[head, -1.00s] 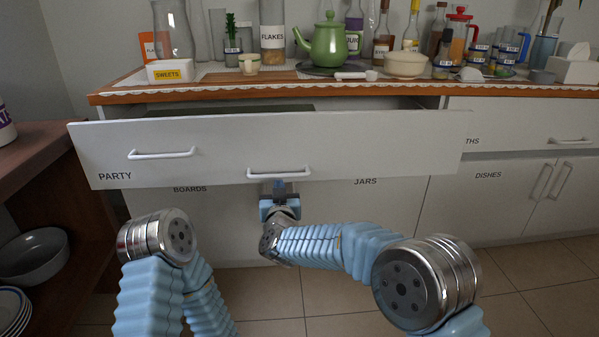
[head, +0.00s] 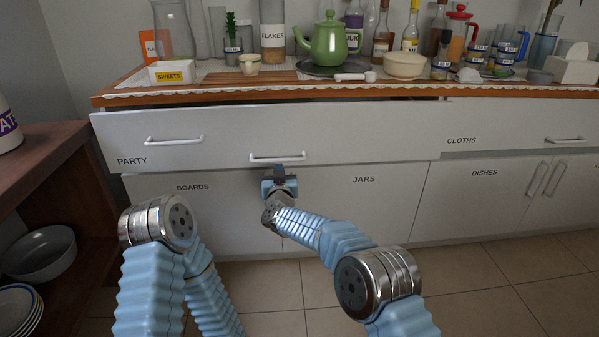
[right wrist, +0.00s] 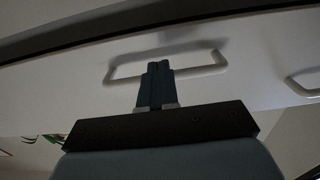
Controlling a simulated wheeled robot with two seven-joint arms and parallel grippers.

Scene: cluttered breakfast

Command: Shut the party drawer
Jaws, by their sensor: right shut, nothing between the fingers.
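The party drawer (head: 222,143) is a wide white front labelled PARTY, with two bar handles, under the counter. In the head view it stands out slightly, with a narrow dark gap along its top. My right gripper (head: 279,170) is shut and empty at the lower edge of its right handle (head: 277,157). In the right wrist view the closed fingers (right wrist: 157,70) lie in front of that handle (right wrist: 200,69); whether they touch the drawer front I cannot tell. My left arm shows at lower left in the head view, but its gripper is out of sight.
The counter (head: 140,97) above holds a sweets box (head: 170,78), a green teapot (head: 328,44), a white bowl (head: 404,65) and several bottles and jars. The cloths drawer (head: 520,126) is at right. A brown shelf (head: 40,150) with dishes stands at left. The tiled floor is clear.

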